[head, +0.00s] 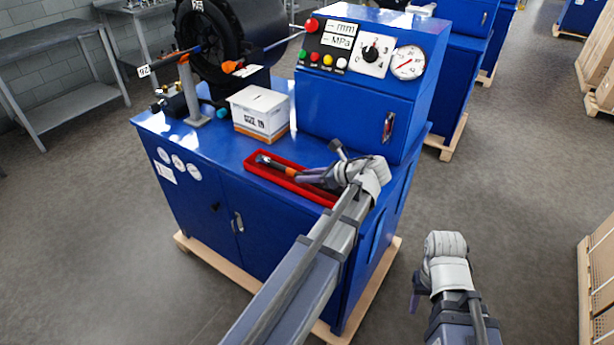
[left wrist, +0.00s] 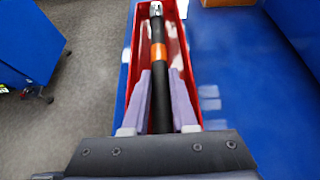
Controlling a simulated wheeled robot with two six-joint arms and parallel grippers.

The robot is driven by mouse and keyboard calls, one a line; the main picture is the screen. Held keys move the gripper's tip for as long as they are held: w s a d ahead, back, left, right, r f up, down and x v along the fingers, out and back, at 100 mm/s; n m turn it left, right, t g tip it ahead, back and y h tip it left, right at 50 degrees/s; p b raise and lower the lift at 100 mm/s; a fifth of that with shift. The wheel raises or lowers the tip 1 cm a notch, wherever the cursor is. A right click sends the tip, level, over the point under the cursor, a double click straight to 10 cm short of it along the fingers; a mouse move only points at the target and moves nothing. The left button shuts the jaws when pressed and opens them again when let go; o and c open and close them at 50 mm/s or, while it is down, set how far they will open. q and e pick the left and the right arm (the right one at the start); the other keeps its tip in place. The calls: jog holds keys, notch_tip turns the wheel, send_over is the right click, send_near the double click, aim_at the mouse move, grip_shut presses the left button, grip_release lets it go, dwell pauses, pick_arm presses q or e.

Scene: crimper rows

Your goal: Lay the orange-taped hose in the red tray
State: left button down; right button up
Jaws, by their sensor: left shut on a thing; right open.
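The orange-taped hose (left wrist: 157,40) is black with an orange band and a metal end fitting. In the left wrist view it lies lengthwise within the walls of the red tray (left wrist: 136,62). In the head view the red tray (head: 262,171) sits near the front edge of the blue cabinet top, and the hose's metal end (head: 264,159) shows at its left part. My left gripper (head: 318,177) is shut on the hose, its fingers (left wrist: 160,98) on both sides of it inside the tray outline. Whether the hose touches the tray floor is unclear. My right gripper (head: 416,300) is open, away from the cabinet.
A white box (head: 260,112) labelled with a size stands behind the tray. The blue control unit (head: 350,100) with gauge and buttons rises behind and to the right. A black crimper head (head: 215,40) stands at the back left. Bare blue top lies left of the tray.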

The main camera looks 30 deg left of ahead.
pick_arm(q)
jog(key=shift+f+b, duration=0.45)
jog(key=shift+f, duration=0.05)
jog(key=c, duration=0.6)
grip_release()
jog(key=shift+r, duration=0.1)
jog(key=shift+r+p, duration=3)
jog(key=shift+p, duration=0.1)
jog(key=shift+f, duration=0.1)
